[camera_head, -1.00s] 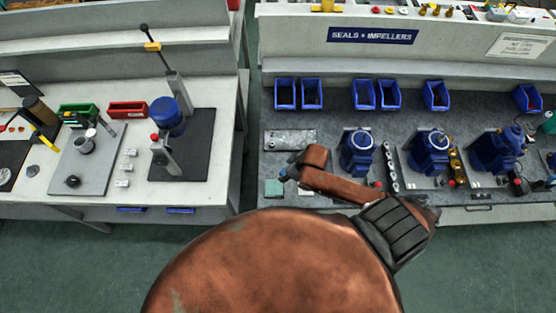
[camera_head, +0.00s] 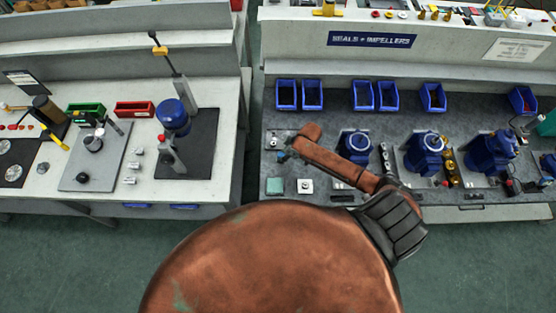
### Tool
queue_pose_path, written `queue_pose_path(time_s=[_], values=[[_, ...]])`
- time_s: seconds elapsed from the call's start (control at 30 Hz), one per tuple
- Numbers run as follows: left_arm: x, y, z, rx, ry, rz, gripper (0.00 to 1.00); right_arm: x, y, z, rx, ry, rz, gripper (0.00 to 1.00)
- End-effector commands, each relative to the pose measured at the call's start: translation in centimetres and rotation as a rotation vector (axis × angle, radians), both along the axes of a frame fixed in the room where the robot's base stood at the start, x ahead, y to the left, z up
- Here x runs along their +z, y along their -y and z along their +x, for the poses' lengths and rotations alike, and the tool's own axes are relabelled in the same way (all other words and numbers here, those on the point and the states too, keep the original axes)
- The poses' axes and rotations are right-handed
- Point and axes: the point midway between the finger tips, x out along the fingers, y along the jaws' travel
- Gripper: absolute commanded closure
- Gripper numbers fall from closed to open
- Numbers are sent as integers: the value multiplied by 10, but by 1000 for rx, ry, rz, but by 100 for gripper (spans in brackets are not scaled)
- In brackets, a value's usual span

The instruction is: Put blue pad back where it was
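No pad of a clear blue shows on its own; a flat teal square pad (camera_head: 275,186) lies at the front left of the grey right-hand bench. A white square block (camera_head: 305,186) with a dark round centre lies just right of it. My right gripper (camera_head: 283,157) is small and dark at the end of the copper arm, behind the teal pad and apart from it in the picture, at the front edge of a light plate (camera_head: 275,142). A bluish spot shows at its fingers; I cannot tell whether it is held. My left gripper is out of view.
Blue bins (camera_head: 287,95) line the bench's back. Blue pumps (camera_head: 355,146) stand right of my arm. The left bench (camera_head: 215,150) holds a press (camera_head: 174,117) and a grey plate. A gap separates the benches.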

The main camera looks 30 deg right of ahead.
Motion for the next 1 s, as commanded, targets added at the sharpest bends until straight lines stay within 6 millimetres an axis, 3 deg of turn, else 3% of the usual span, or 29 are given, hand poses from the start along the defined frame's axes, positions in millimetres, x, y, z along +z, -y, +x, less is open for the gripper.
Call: queue_pose_path(time_s=[0.13,0.33,0.53,0.93,0.97,1.0], values=[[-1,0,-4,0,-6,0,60,-17,-10,13,-2,2,0,88],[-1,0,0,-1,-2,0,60,-30,-18,20,0,2,1,88],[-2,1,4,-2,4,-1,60,-56,-17,19,0,1,-1,88],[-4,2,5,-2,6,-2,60,-62,-16,19,-1,2,-1,88],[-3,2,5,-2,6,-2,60,-62,-16,19,-1,2,-1,67],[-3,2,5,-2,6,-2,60,-61,-16,19,-1,2,-1,64]])
